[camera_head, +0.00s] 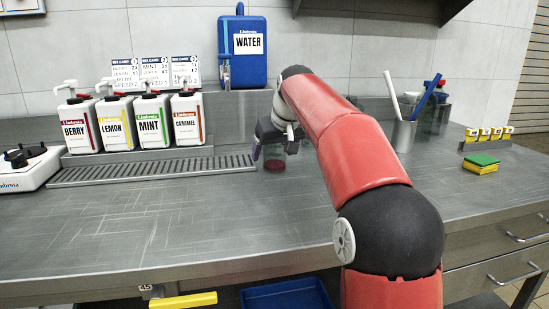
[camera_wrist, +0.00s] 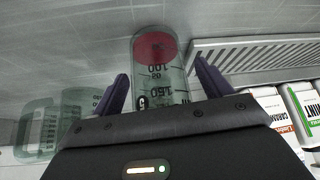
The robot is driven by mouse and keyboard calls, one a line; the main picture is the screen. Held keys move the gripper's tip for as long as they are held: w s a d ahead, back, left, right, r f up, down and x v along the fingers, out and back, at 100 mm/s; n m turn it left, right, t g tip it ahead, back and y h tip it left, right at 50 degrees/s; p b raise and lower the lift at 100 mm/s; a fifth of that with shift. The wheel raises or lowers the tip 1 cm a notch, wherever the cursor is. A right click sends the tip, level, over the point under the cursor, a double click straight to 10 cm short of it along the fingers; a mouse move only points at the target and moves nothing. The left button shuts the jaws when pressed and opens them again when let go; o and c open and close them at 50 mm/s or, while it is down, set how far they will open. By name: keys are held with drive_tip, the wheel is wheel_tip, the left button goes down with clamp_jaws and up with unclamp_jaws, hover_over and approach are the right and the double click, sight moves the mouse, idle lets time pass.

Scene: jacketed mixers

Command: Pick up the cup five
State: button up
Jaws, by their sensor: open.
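A clear cup (camera_wrist: 160,72) with black measuring marks and red at its far end lies between the two fingers in the wrist view. A dark mark on its side is partly cut off by my gripper, and I cannot read it surely as a five. In the head view the cup's red base (camera_head: 274,165) shows on the counter, near the drip grate's right end; its upper part is mostly hidden by my gripper (camera_head: 271,142). My gripper (camera_wrist: 161,78) is open, with a dark purple finger on either side of the cup and a gap visible at the right.
Other clear marked cups (camera_wrist: 78,105) stand left in the wrist view. The drip grate (camera_head: 150,171) and syrup dispensers (camera_head: 133,120) are at left, the blue water tank (camera_head: 243,62) behind. A metal holder (camera_head: 404,135) stands right. The front counter is clear.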

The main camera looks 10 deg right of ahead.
drive_tip(key=shift+c, duration=0.5)
drive_tip(key=c, duration=0.9)
drive_tip(key=shift+c, duration=0.2)
drive_tip(key=shift+r, duration=0.15)
